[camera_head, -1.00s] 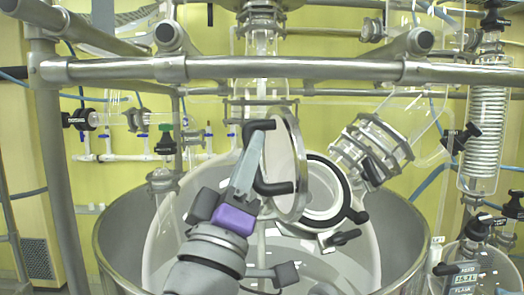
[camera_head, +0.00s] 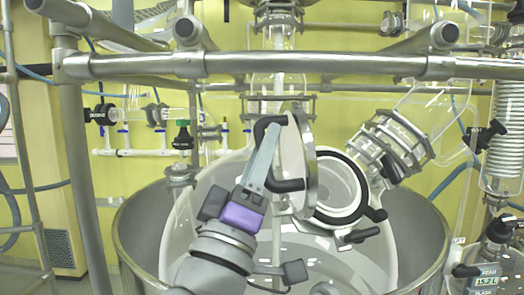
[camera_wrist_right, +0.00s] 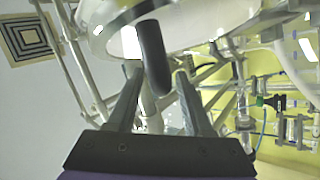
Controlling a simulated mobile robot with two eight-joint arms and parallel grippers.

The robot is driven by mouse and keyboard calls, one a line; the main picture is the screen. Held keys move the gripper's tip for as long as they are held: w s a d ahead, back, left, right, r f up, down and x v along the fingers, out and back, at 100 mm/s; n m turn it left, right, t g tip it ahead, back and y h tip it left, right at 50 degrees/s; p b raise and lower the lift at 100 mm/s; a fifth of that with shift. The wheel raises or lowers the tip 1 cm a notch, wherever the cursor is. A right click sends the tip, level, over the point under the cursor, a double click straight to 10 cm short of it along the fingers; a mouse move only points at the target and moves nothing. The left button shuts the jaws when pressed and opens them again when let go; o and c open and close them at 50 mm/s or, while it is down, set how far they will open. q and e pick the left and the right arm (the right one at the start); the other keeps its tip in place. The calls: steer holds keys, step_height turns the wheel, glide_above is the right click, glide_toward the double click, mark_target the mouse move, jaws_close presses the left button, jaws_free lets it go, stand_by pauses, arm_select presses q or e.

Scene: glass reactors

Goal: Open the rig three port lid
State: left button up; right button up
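The round port lid (camera_head: 311,160) stands swung away from the open port (camera_head: 345,190) of the glass vessel, nearly edge-on in the head view. Its black C-shaped handle (camera_head: 288,185) faces left. My right gripper (camera_head: 271,135) is at the handle, its fingers covering the middle of the bar. In the right wrist view the handle bar (camera_wrist_right: 152,55) lies between the two spread fingers (camera_wrist_right: 160,80), with small gaps visible beside its lower end; the gripper looks open around it. The lid's rim (camera_wrist_right: 190,22) shows above. My left gripper is not in view.
A steel rail (camera_head: 270,65) crosses above the vessel. A clamped glass neck (camera_head: 397,138) rises to the right of the port. A wide metal bath (camera_head: 415,235) surrounds the vessel. A small flask with a display (camera_head: 487,275) stands at the lower right.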

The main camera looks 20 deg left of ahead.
steer(key=shift+s, duration=0.1)
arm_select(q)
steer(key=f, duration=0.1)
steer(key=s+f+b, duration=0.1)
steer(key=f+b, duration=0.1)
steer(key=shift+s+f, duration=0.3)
arm_select(e)
steer(key=d+v, duration=0.1)
steer(key=v, duration=0.9)
steer(key=shift+s+a+f, duration=0.2)
steer(key=shift+a+f, duration=0.1)
steer(key=shift+a, duration=0.2)
